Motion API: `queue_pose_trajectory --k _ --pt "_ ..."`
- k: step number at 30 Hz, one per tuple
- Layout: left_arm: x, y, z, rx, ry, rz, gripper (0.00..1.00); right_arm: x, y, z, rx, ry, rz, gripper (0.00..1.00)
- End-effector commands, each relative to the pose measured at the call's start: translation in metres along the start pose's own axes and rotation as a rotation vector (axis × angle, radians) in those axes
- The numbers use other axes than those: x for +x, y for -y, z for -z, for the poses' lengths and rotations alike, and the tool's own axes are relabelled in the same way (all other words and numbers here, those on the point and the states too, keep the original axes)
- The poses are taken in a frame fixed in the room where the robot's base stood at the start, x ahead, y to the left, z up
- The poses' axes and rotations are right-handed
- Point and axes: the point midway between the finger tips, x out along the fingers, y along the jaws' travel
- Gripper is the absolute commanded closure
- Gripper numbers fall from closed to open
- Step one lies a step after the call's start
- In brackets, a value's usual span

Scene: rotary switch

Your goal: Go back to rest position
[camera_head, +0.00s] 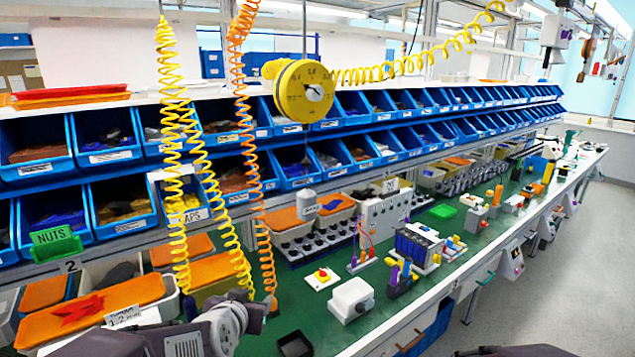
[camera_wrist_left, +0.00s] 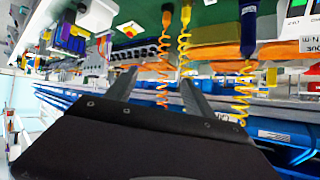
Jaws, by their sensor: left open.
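The rotary switch (camera_head: 322,278), a white box with a red knob on a yellow plate, sits on the green bench top (camera_head: 285,285). My left gripper (camera_head: 268,311) is at the lower left of the head view, left of and nearer than the switch. Its fingertips are hard to make out there. In the left wrist view my left gripper (camera_wrist_left: 158,88) shows two dark fingers spread apart with nothing between them.
A white box (camera_head: 351,299) stands right of the switch, and a small black tray (camera_head: 295,345) lies in front. Yellow coiled hoses (camera_head: 185,190) and an orange one (camera_head: 250,150) hang near my left arm. Blue bins (camera_head: 120,205) line the back.

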Motion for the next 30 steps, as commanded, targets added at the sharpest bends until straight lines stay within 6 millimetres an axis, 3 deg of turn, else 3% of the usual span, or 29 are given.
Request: queue_pose_trajectory --k 1,3,6,9,14,30 --pt "0.001 0.004 -0.045 -0.011 0.135 -0.014 0.38 0.000 0.000 0.000 0.000 0.000 0.000 0.52" --pt "-0.009 0.002 -0.108 -0.029 0.336 -0.043 0.38 0.000 0.000 0.000 0.000 0.000 0.000 0.52" --pt "-0.038 -0.003 -0.179 -0.053 0.591 -0.069 0.38 0.000 0.000 0.000 0.000 0.000 0.000 0.52" --pt "-0.069 -0.007 -0.222 -0.069 0.780 -0.073 0.38 0.000 0.000 0.000 0.000 0.000 0.000 0.52" --pt "-0.096 -0.007 -0.247 -0.120 0.925 -0.045 0.38 0.000 0.000 0.000 0.000 0.000 0.000 0.52" --pt "-0.096 -0.007 -0.246 -0.133 0.922 -0.040 0.38 0.000 0.000 0.000 0.000 0.000 0.000 0.52"
